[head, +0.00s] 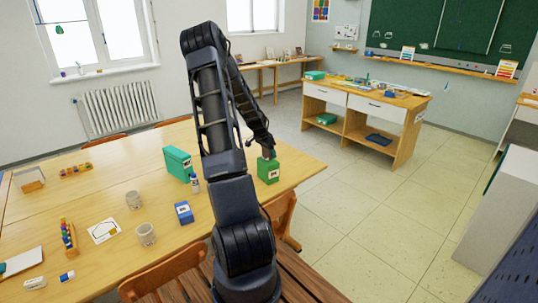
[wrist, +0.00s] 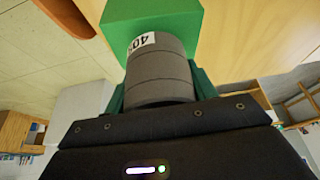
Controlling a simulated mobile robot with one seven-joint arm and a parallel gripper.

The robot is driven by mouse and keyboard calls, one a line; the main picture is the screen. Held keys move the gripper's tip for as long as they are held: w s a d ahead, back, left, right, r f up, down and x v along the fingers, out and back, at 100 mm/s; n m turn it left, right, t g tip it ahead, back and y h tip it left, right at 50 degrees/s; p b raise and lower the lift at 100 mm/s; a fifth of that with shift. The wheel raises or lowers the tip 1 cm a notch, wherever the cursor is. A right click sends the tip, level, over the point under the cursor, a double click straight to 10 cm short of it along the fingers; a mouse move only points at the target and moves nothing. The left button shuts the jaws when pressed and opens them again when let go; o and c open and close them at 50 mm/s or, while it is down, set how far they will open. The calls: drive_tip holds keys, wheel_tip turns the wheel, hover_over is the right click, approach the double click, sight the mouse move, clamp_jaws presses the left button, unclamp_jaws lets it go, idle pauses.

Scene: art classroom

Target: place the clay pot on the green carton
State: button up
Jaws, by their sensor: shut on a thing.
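The clay pot (wrist: 160,75) is a grey ringed cylinder in the wrist view. My gripper (wrist: 160,92) is shut on it, with a finger on either side. Beyond the pot is a green carton (wrist: 150,18) with a white numbered label, partly covered by the pot. In the head view this green carton (head: 268,172) stands near the table's right edge. My gripper (head: 267,150) is at its top, and the pot is mostly hidden by my arm there. I cannot tell whether the pot touches the carton.
Chairs (head: 281,218) line the table edge. A wooden desk (head: 365,115) stands behind right, with open floor between.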

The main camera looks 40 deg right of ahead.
drive_tip(key=shift+f, duration=0.6)
drive_tip(key=o, duration=1.1)
drive_tip(key=shift+f, duration=0.15)
drive_tip(key=v, duration=1.2)
drive_tip(key=s+a+r+n+t+y, duration=0.1)
drive_tip(key=s+a+r+n, duration=0.15)
drive_tip(key=a+r, duration=0.55)
drive_tip(key=s+a+r+n+t+y, duration=0.1)
drive_tip(key=s+a+r+n, duration=0.15)
drive_tip(key=a, duration=0.85)
drive_tip(key=s+a+r+n+t+y, duration=0.15)
drive_tip(key=a+r+n, duration=0.35)
drive_tip(key=a, duration=0.5)
drive_tip(key=s+a+r+n, duration=0.2)
drive_tip(key=s+a, duration=0.3)
drive_tip(key=s, duration=0.1)
drive_tip(key=s+a+r+n, duration=0.2)
drive_tip(key=s+a+n, duration=0.1)
drive_tip(key=s+a, duration=0.3)
drive_tip(key=s+a+r+n+t+y, duration=0.1)
drive_tip(key=s+a+r+n, duration=0.1)
drive_tip(key=s+a, duration=0.4)
drive_tip(key=shift+s+a+n, duration=0.15)
drive_tip(key=shift+s+n, duration=0.25)
drive_tip(key=shift+n, duration=0.1)
